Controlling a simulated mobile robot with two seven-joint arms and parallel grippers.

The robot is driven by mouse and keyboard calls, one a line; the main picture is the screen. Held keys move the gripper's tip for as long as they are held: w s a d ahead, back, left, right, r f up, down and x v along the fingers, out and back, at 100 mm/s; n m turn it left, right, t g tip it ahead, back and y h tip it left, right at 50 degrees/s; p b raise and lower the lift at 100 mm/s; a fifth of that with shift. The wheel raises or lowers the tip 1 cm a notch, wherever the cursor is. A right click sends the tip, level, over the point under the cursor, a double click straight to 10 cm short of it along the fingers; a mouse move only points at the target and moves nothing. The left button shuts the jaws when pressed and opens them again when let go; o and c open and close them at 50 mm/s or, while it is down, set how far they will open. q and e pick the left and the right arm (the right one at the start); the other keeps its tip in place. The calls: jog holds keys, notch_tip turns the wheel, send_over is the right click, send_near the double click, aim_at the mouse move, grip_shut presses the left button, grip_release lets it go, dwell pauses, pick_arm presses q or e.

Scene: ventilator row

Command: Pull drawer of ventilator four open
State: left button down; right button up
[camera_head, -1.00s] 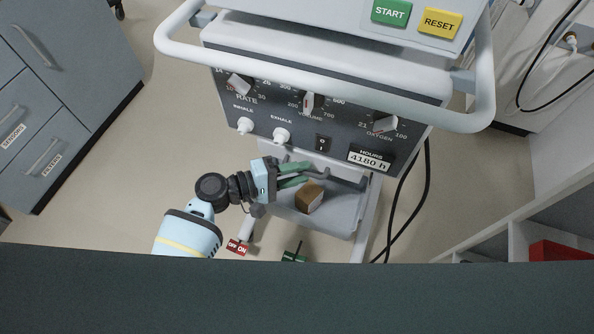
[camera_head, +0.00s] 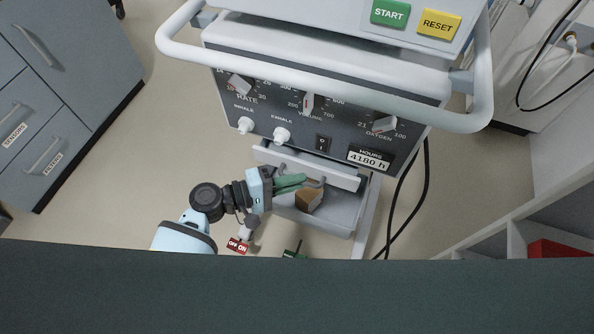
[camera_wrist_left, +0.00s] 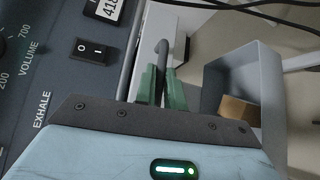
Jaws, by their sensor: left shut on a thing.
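The ventilator (camera_head: 300,110) stands in front of me with its dial panel facing me. Below the panel, a pale drawer front (camera_head: 340,176) sticks out a little, with a grey bar handle on it. My left gripper (camera_head: 303,182) reaches in from the left with green fingers. In the left wrist view its fingers (camera_wrist_left: 162,86) are closed on the grey handle (camera_wrist_left: 163,52). The drawer's inside is hidden from both views.
A grey open tray (camera_head: 342,222) with a brown block (camera_head: 309,199) sits below the drawer front. A red ON/OFF tag (camera_head: 237,246) is near my left arm. Black cables hang to the right. Cabinets (camera_head: 60,90) stand at left, shelves (camera_head: 500,246) at right.

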pick_arm(q)
jog(key=s+a, duration=0.3)
jog(key=s, duration=0.5)
jog(key=shift+s, duration=0.15)
jog(key=c, duration=1.5)
grip_release()
jog(key=shift+d, duration=0.1)
jog(key=b+v, duration=0.1)
jog(key=v, duration=0.6)
jog(key=shift+s+a, duration=0.1)
jog(key=shift+a, duration=0.3)
